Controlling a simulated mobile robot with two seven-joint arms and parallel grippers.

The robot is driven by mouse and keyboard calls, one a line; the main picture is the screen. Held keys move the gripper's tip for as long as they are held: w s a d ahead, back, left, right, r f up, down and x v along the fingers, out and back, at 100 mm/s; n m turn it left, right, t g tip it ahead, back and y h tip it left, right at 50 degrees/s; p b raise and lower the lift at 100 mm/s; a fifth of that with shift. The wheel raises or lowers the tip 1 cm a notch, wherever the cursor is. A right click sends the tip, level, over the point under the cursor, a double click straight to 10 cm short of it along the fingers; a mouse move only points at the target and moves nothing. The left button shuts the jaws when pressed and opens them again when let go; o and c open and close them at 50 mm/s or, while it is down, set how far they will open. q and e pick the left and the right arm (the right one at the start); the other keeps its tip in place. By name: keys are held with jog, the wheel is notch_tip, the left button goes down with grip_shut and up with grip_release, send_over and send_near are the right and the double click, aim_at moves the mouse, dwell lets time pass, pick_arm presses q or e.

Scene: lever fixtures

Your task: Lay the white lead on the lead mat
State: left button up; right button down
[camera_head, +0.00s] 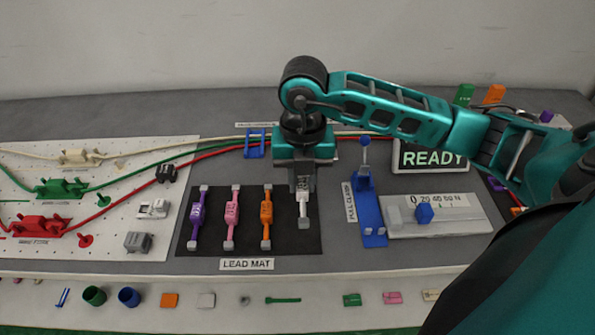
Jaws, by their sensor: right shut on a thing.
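The white lead (304,210) hangs upright below my right gripper (304,185), over the right part of the dark lead mat (285,241). The gripper is shut on the lead's upper part and points straight down. I cannot tell whether the lead's lower end touches the mat. A purple lead (197,216), a pink lead (232,216) and an orange lead (266,217) lie side by side on the mat, to the left of the white one. My left gripper is not in view.
A blue lever fixture (369,212) and a grey gauge block (442,220) stand right of the mat. A READY sign (433,158) is behind them. A white pegboard (110,240) with red, green and cream cables lies left. Small parts line the front ledge.

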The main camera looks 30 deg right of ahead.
aim_at(302, 181)
jog(key=shift+s, duration=0.1)
jog(key=shift+f, duration=0.1)
jog(key=shift+f+b, duration=1.35)
jog(key=shift+f, duration=0.05)
jog(key=shift+f, duration=0.2)
jog(key=shift+f+b, duration=0.5)
jog(key=shift+b, duration=0.1)
jog(key=shift+f, duration=0.15)
jog(key=shift+f+b, duration=0.65)
